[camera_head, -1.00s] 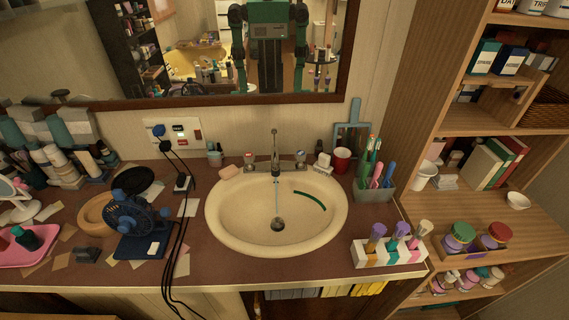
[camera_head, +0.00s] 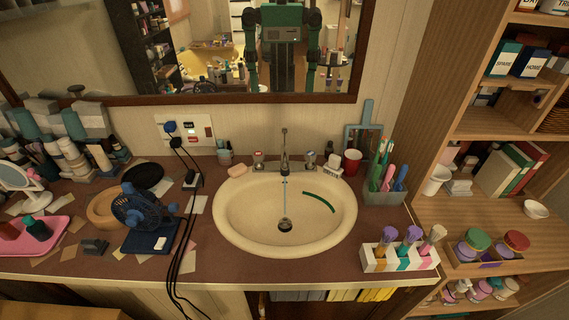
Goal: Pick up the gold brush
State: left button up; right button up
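A small block holder (camera_head: 374,262) in white, teal and orange stands at the front right edge of the counter. Three brushes stand upright in it. Two have purple heads: the left one (camera_head: 388,235) and the middle one (camera_head: 412,234). The right one has a pale tan-gold head (camera_head: 436,235) and looks closest to a gold brush, though its exact colour is hard to tell. Neither of my grippers shows directly in the head view. The mirror shows my green body, but the grippers cannot be made out there.
A cream sink (camera_head: 240,243) with running water is left of the holder. A toothbrush cup (camera_head: 385,192) and red cup (camera_head: 351,160) stand behind it. A wooden shelf (camera_head: 480,205) with jars is close on the right. A blue fan (camera_head: 140,212) and black cables (camera_head: 183,250) are on the left.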

aim_at(389, 234)
jog(key=z, duration=1)
